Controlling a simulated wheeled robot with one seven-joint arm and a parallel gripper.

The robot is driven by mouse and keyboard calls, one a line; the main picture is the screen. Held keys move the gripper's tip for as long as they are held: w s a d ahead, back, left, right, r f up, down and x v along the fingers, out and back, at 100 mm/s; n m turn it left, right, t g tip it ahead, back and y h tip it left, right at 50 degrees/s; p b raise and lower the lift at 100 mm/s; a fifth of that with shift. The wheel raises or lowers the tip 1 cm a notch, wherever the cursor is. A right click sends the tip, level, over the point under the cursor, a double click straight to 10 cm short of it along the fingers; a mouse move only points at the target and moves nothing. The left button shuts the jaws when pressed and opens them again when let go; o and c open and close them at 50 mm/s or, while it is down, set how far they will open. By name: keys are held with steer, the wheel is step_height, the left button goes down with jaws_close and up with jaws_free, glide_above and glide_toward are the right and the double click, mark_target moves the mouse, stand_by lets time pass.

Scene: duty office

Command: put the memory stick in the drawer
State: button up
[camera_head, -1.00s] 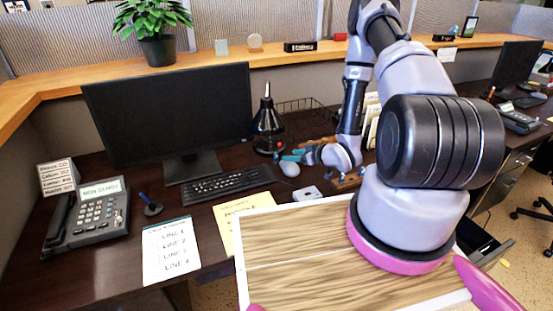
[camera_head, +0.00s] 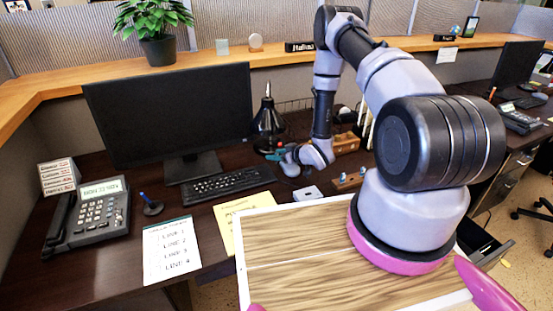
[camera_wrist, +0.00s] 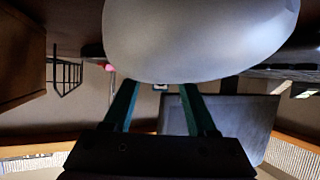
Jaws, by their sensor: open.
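I cannot make out the memory stick in either view. A drawer (camera_head: 488,250) stands partly pulled out at the right of the desk, beyond my pale wood-topped tray; its inside is dark. My gripper (camera_head: 272,154) is low over the desk, in front of the black lamp-like item and behind the grey mouse. In the wrist view my gripper (camera_wrist: 159,92) shows two teal fingers spread apart, with no object visibly held. A large smooth grey rounded shape (camera_wrist: 200,38), probably the mouse, fills the top of that view, close to the fingers and hiding what lies behind it.
The mouse (camera_head: 290,169) sits beside the keyboard (camera_head: 227,185). A small white item (camera_head: 308,193) and a wooden block with blue pegs (camera_head: 349,182) are to its right. The monitor (camera_head: 168,115), black lamp-like item (camera_head: 267,125) and wire basket crowd the back. Papers lie in front.

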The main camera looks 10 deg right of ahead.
jaws_close()
steer(key=shift+r, duration=0.15)
